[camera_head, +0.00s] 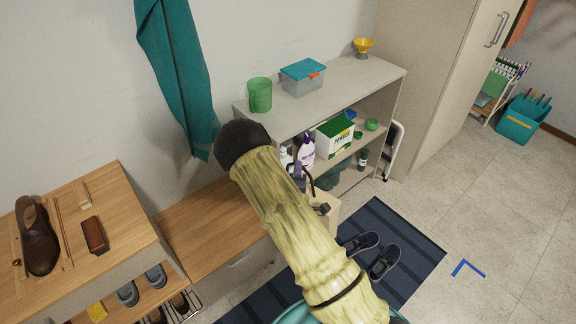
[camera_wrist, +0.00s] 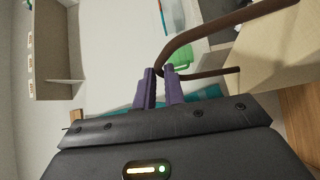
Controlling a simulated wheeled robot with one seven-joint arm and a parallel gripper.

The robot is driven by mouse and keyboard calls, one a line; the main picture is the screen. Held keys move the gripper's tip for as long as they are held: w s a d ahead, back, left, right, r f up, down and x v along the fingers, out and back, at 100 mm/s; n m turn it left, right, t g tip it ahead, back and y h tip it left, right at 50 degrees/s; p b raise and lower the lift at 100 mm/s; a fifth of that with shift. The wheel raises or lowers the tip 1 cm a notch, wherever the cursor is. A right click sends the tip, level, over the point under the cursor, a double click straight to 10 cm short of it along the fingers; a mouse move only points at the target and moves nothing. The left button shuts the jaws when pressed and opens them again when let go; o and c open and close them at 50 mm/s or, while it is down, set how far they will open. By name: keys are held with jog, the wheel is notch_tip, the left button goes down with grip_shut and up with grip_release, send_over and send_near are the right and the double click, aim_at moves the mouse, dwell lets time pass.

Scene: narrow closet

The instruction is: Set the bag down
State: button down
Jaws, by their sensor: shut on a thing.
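My gripper (camera_wrist: 159,88) has purple fingers and is shut on the brown handle of the bag, as the wrist view shows. The bag (camera_wrist: 268,50) is beige with dark brown loop handles, and its body fills the right side of that view. In the head view the bag (camera_head: 331,208) shows only in part beside my pale yellow arm, in front of the shelf unit. My arm hides much of it, and I cannot tell whether its base touches anything.
A wooden bench (camera_head: 205,215) lies left of my arm. The shelf unit (camera_head: 385,84) behind holds a green cup (camera_head: 260,95), a lidded box (camera_head: 303,78) and bottles. Dark shoes (camera_head: 383,262) rest on the striped mat (camera_head: 415,250). A blue corner mark (camera_head: 468,267) lies on clear floor at right.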

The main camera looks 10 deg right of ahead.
jog(key=shift+m+h, duration=0.5)
jog(key=shift+h, duration=0.3)
jog(key=d+f+b, duration=0.1)
jog(key=f+b, duration=0.1)
jog(key=f, duration=0.1)
jog(key=f+b, duration=0.3)
jog(key=s+d+f+b, duration=0.1)
jog(key=f+b, duration=0.2)
jog(key=shift+s+d+f, duration=0.1)
jog(key=shift+d+f, duration=0.15)
jog(key=shift+d, duration=0.05)
notch_tip(320, 180, down, 17)
jog(key=b, duration=1.7)
jog(key=shift+f, duration=0.1)
